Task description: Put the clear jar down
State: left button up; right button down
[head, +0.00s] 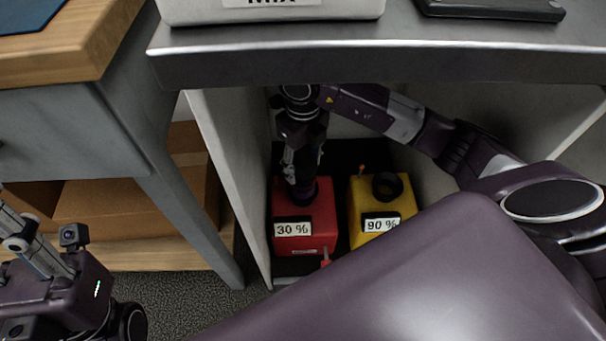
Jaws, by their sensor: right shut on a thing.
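My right gripper (301,165) reaches down into the open cabinet, above the red container (303,238) labelled "30 %". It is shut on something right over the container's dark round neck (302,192). The clear jar cannot be made out clearly; what lies between the fingers is small and partly hidden. I cannot tell whether it touches the red container. My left gripper (20,228) is partly in view at the lower left edge, away from the cabinet, with its fingertips cut off.
A yellow container (372,235) labelled "90 %", with a dark round opening, stands right of the red one. The cabinet's left wall (228,165) is close to the red container. A metal top (380,62) overhangs both. A wooden-topped table (60,45) stands at left.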

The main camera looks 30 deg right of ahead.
jog(key=shift+f+b, duration=0.6)
jog(key=shift+f, duration=1.35)
jog(key=shift+f, duration=0.15)
jog(key=c, duration=0.9)
grip_release()
jog(key=shift+c, duration=0.2)
